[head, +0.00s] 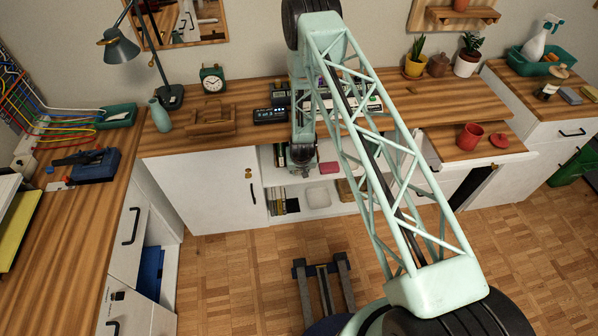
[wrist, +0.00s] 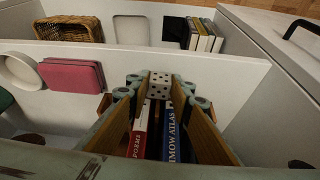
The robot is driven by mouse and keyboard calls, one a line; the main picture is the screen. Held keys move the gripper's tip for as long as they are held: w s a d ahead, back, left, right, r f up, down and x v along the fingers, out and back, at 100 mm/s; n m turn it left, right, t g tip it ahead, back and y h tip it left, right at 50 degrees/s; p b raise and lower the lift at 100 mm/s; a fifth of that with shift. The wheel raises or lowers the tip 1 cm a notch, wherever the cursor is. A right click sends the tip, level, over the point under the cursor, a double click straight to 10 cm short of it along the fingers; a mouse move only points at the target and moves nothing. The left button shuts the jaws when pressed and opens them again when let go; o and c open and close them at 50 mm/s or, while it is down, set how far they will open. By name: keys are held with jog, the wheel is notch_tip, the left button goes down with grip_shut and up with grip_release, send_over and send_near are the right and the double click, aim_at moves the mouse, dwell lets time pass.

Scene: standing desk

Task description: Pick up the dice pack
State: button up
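The dice pack (wrist: 159,82) is a small white block with black dots. In the wrist view it sits between the tips of my gripper (wrist: 159,88), filling most of the narrow gap there. The fingers stand apart on its left and right. I cannot tell whether both pads press on it or whether it rests on something. In the head view my gripper (head: 303,168) is low at the open cabinet below the desk top. The dice pack cannot be made out there.
A red book (wrist: 140,130) and a blue atlas (wrist: 172,130) show between the fingers. A pink box (wrist: 72,76), a wicker basket (wrist: 70,29) and several upright books (wrist: 205,36) are around. The desk top (head: 230,135) overhangs the cabinet.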

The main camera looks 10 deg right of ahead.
jog(key=shift+s+r, duration=0.1)
jog(key=shift+c, duration=0.5)
jog(key=s+a+p, duration=0.1)
jog(key=s+a, duration=0.1)
jog(key=s, duration=1.5)
jog(key=shift+s+a, duration=0.3)
jog(key=shift+w+r, duration=0.1)
